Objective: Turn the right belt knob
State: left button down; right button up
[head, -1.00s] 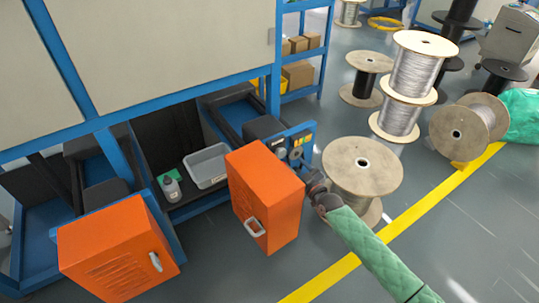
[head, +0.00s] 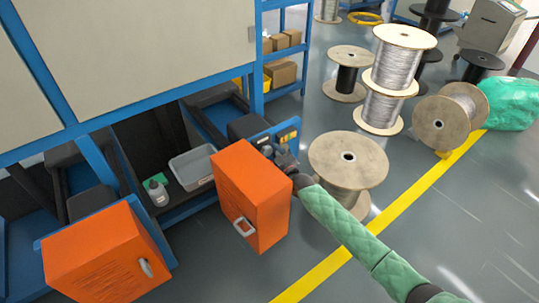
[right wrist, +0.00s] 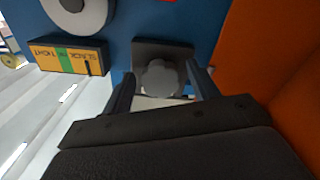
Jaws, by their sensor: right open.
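The belt knob (right wrist: 160,78) is a grey scalloped knob on a dark square mount on a blue panel. It shows in the right wrist view between the two dark fingers of my right gripper (right wrist: 163,82). The fingers are open, one on each side of the knob; I cannot tell whether they touch it. In the head view my right gripper (head: 284,157) is at the blue panel (head: 286,131) behind the orange box, and the knob there is hard to make out. My left gripper is not in view.
A yellow, green and orange slack/tight label (right wrist: 68,57) and a grey disc (right wrist: 78,12) are beside the knob. The orange box (head: 252,195) stands close to the gripper. A wooden spool (head: 348,165) is right of it. A grey tray (head: 192,167) lies left.

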jog(key=c, duration=1)
jog(key=shift+m, duration=1)
jog(key=shift+s+m+b, duration=0.1)
jog(key=shift+m+b, duration=0.3)
jog(key=shift+m, duration=1.4)
jog(key=o, duration=1)
